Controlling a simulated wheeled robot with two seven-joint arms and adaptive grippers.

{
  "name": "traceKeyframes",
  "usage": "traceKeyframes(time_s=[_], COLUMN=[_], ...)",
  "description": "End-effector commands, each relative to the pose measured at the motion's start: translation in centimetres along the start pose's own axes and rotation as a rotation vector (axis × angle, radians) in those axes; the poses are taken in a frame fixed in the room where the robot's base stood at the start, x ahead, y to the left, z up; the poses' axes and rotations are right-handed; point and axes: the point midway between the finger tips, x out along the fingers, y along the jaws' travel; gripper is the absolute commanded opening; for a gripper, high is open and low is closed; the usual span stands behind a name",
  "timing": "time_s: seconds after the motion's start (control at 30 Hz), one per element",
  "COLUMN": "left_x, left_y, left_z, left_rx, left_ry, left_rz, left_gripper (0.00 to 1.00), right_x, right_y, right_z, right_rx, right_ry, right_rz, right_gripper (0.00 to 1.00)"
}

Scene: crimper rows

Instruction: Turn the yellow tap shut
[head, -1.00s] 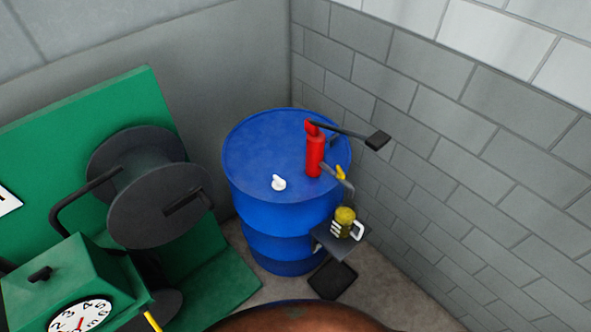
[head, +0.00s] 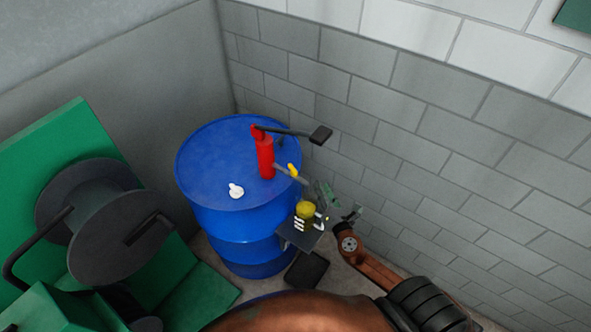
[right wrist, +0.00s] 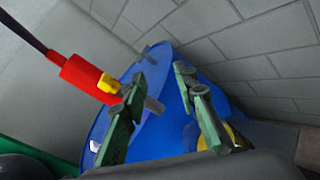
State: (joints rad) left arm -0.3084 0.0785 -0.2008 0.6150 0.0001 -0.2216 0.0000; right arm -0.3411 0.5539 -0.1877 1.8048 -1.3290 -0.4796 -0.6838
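The yellow tap (head: 293,170) sits on the grey spout of a red hand pump (head: 265,156) on a blue drum. In the right wrist view the yellow tap (right wrist: 108,84) lies just left of the left fingertip, beside the red pump body (right wrist: 85,77). My right gripper (head: 340,202) is below and right of the tap in the head view, near the spout's end. Its two green fingers are apart, with nothing gripped between them in the right wrist view (right wrist: 160,78). It looks apart from the tap. My left gripper is not in view.
The blue drum (head: 235,222) carries a white cap (head: 236,190). The pump's black lever (head: 320,135) reaches right. A brick wall (head: 430,130) stands behind.

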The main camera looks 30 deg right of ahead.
Motion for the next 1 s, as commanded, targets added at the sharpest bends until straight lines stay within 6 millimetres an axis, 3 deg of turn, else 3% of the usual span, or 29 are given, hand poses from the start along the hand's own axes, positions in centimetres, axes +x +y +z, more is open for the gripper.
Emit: traceKeyframes(time_s=[0.03, 0.1, 0.2, 0.33, 0.53, 0.8, 1.0], left_x=[-0.3, -0.3, -0.3, -0.3, -0.8, -1.4, -1.5], left_y=[-0.1, -0.2, -0.3, -0.4, -0.5, -0.5, -0.3], left_z=[0.1, 0.1, -0.1, -0.9, -2.2, -1.8, -1.4], left_rx=[0.000, 0.000, 0.001, 0.003, 0.005, 0.003, 0.002], left_ry=[-0.002, -0.002, 0.001, 0.011, 0.028, 0.023, 0.017], left_rz=[-0.001, -0.002, -0.003, -0.004, -0.005, -0.004, -0.003], left_gripper=[0.00, 0.00, 0.00, 0.00, 0.00, 0.00, 0.00], right_x=[-0.4, -0.7, -0.7, -0.5, 1.6, 5.5, 6.8], right_y=[3.2, 5.7, 7.3, 8.1, 8.8, 9.8, 10.1], right_z=[2.0, 2.6, 1.7, 0.6, 0.3, 0.1, -0.1], right_rx=[-0.105, -0.256, -0.435, -0.568, -0.594, -0.591, -0.590], right_ry=[-0.035, -0.054, -0.049, -0.038, -0.035, -0.034, -0.033], right_rz=[0.072, 0.147, 0.219, 0.267, 0.276, 0.276, 0.274], right_gripper=[0.28, 0.28, 0.28, 0.28, 0.28, 0.28, 0.28])
